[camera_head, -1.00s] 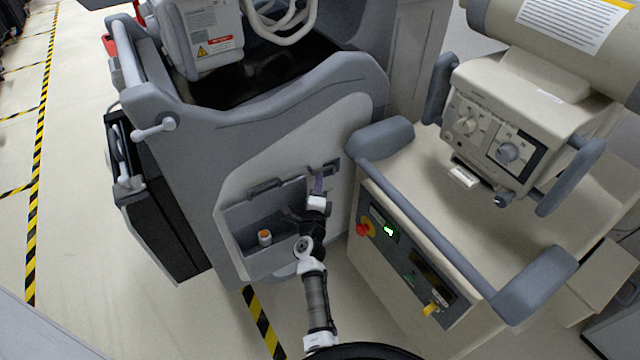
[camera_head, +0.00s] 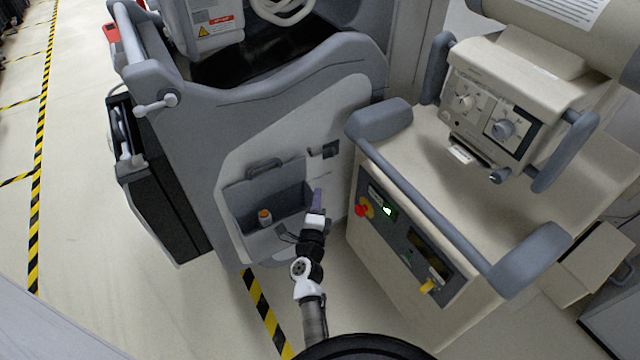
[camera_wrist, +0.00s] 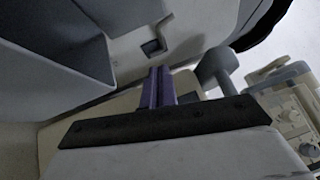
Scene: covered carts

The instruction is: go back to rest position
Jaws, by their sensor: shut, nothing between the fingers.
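My gripper (camera_head: 317,197) is in front of the grey cart's pale panel, just right of the open recess. Its purple fingers are shut with nothing between them, and they also show in the wrist view (camera_wrist: 157,87). My arm reaches up from the bottom middle of the head view. The recess (camera_head: 240,200) in the grey cart holds a small container with an orange top (camera_head: 264,216). A small dark square latch (camera_head: 330,149) is on the panel above my fingers; it also shows in the wrist view (camera_wrist: 153,47).
A beige cart (camera_head: 400,270) with a grey rail, red button (camera_head: 362,207) and yellow switch (camera_head: 428,286) stands close on the right. The grey cart (camera_head: 190,140) fills the middle. A black case (camera_head: 165,190) hangs on its left side. Open floor (camera_head: 100,270) lies at left.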

